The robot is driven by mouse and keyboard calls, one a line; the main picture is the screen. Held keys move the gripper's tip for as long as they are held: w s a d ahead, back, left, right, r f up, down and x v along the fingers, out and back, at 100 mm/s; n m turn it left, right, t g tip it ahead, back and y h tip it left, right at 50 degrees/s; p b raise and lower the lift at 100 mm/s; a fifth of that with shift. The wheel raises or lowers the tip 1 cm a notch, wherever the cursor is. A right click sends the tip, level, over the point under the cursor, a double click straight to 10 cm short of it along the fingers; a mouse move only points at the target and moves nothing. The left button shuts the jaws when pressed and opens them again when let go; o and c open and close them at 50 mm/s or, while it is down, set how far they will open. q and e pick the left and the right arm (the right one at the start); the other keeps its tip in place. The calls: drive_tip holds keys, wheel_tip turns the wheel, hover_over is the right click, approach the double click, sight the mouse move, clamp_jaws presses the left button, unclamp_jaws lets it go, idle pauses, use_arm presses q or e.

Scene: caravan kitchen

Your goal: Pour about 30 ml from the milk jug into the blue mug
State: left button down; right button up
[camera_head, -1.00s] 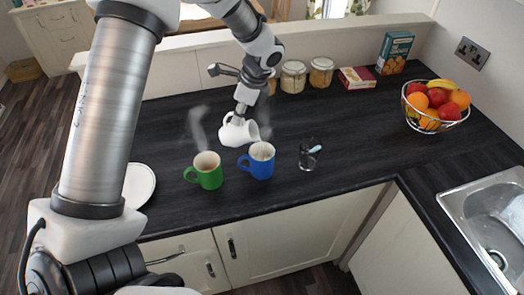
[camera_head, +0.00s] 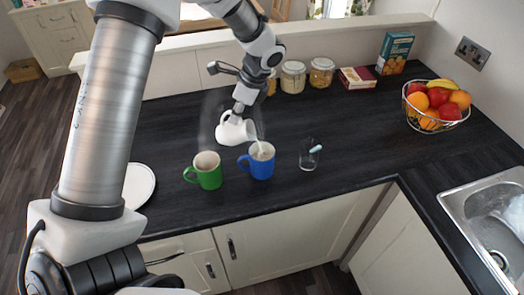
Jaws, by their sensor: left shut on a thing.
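The white milk jug (camera_head: 231,132) is held tilted by my left gripper (camera_head: 241,108), which is shut on it. The jug's mouth points down and right, over the blue mug (camera_head: 261,165). A thin pale stream runs from the jug into the blue mug, which stands upright on the dark worktop. The level inside the mug is hard to make out. The green mug (camera_head: 209,175) stands upright just left of the blue one, apart from it. My right gripper is not in view.
A glass with a spoon-like item (camera_head: 309,154) stands right of the blue mug. A white plate (camera_head: 138,186) lies at the left front. Jars (camera_head: 293,78), boxes (camera_head: 394,52) and a fruit basket (camera_head: 437,121) stand at the back and right. The right middle of the worktop (camera_head: 365,140) is clear.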

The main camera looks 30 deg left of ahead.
sight(227, 126)
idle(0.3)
use_arm(q)
drive_tip(key=r+h+p, duration=0.1)
drive_tip(key=p, duration=0.1)
drive_tip(key=t+h+p, duration=0.1)
drive_tip(key=p, duration=0.1)
drive_tip(key=shift+s+a+r, duration=0.35)
drive_tip(key=shift+s+a+f+h+p, duration=0.1)
drive_tip(key=shift+a+f+h+p, duration=0.2)
drive_tip(key=shift+h+p, duration=0.5)
drive_tip(key=shift+s+a+f+t, duration=0.15)
drive_tip(key=shift+a+f+t, duration=0.15)
drive_tip(key=shift+f, duration=0.2)
drive_tip(key=shift+s+a+r+h+p, duration=0.3)
drive_tip(key=shift+s+h+p, duration=0.05)
drive_tip(key=shift+h+p, duration=0.25)
drive_tip(key=shift+w+d+f+t+h, duration=0.15)
drive_tip(key=shift+f+t+h, duration=0.2)
drive_tip(key=shift+t+h, duration=0.15)
drive_tip(key=shift+f, duration=0.1)
drive_tip(key=shift+s+a, duration=0.2)
drive_tip(key=shift+a, duration=0.2)
